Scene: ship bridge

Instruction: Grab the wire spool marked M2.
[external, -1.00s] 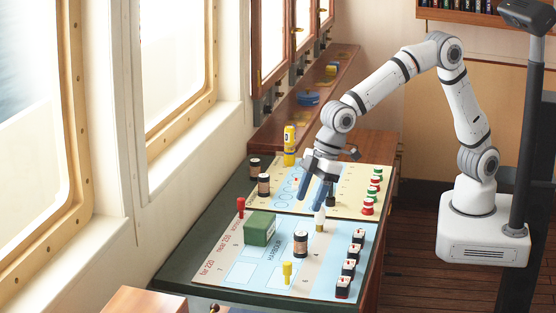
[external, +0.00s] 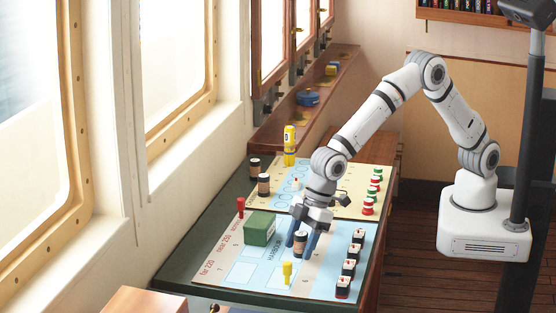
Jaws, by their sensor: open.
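Three dark-capped, copper-banded spools show in the external view. One spool (external: 300,244) stands upright on the near light-blue chart. Two more, a nearer spool (external: 264,185) and a farther spool (external: 254,168), stand at the far left of the table. Their markings are too small to read, so I cannot tell which is M2. My gripper (external: 302,246) is open and points down, with its fingers on either side of the near spool. I cannot tell whether they touch it.
A green box (external: 259,228) and a red peg (external: 240,207) stand left of the near spool. A yellow peg (external: 287,272) stands in front. Several black-and-white blocks (external: 352,253) line the right edge. A yellow bottle (external: 290,146) stands at the back.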

